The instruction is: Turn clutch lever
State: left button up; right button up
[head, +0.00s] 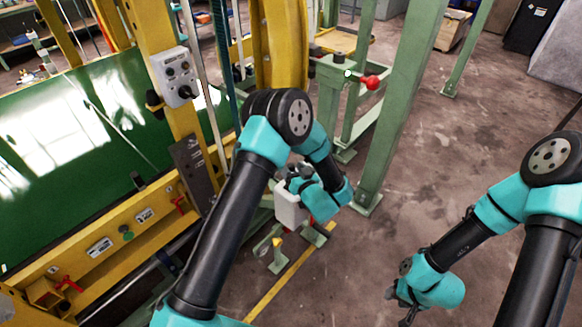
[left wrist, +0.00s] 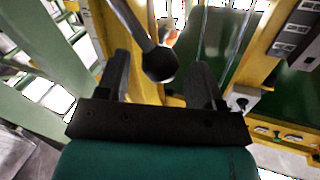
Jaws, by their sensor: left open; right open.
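A dark lever with a round black knob (left wrist: 160,64) shows in the left wrist view, its rod running up and left out of the picture. I take it for the clutch lever. My left gripper (left wrist: 161,80) is open, with one finger to either side of the knob in that view. I cannot tell whether a finger touches it. In the head view my left gripper (head: 300,180) is partly hidden by my arm, beside a pale box-shaped part, and I cannot make out the lever clearly. My right gripper (head: 403,300) is open and empty over the floor at lower right.
The yellow machine frame (head: 110,240) with a shiny green panel (head: 70,130) fills the left. A grey control box (head: 174,76) sits on a yellow post. Green posts (head: 400,100) and a red ball handle (head: 372,82) stand behind my left arm. Floor at right is mostly clear.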

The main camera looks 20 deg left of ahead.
pick_arm(q)
jog(key=shift+x, duration=0.85)
jog(key=shift+c, duration=0.2)
grip_shut()
jog(key=shift+d, duration=0.15)
